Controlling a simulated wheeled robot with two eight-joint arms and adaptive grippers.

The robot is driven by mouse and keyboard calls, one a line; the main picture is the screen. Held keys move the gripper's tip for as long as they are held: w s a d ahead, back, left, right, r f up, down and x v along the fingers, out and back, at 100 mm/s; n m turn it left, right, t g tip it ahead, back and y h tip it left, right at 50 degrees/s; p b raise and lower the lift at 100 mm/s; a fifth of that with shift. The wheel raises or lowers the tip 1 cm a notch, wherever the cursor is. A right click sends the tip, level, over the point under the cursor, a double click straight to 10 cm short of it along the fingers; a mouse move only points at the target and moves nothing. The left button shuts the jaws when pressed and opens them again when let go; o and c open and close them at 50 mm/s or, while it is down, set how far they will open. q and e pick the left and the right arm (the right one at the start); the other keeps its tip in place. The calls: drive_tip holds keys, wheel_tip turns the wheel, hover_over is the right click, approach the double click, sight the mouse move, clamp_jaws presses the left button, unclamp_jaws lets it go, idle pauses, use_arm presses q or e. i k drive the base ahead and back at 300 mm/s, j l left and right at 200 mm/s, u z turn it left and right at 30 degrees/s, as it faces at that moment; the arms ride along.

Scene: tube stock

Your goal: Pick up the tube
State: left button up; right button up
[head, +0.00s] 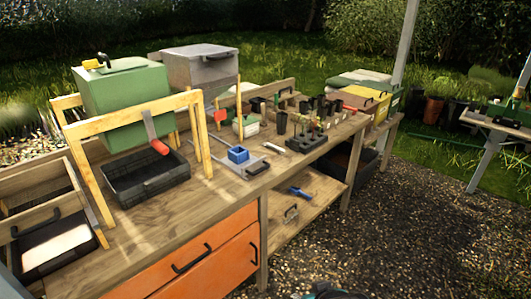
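Several black tapered plant tubes stand on the wooden workbench (215,200). One tall black tube (282,123) stands upright and apart, just behind a dark tray (306,142) of small seedlings. More black tubes (318,104) stand close together farther back. The frame does not show which of these is the task's tube. Neither of my grippers can be made out. A dark and teal shape at the bottom edge is too cut off to identify.
A green box (125,100) rests on a wooden frame (197,140) above a black tray (145,180). A lower shelf (300,205) holds a blue tool (300,193).

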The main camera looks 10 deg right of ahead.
sight(281, 117)
drive_tip(key=i+l, duration=0.2)
drive_tip(key=l, duration=0.15)
drive_tip(key=i+l+u, duration=0.1)
drive_tip(key=l, duration=0.2)
drive_tip(key=i+l, duration=0.25)
drive_tip(key=i+l+u, duration=0.1)
drive_tip(key=l, duration=0.3)
drive_tip(key=i+l, duration=0.2)
drive_tip(key=l, duration=0.15)
drive_tip(key=i+l+u, duration=0.1)
drive_tip(key=l, duration=0.25)
drive_tip(key=i, duration=0.05)
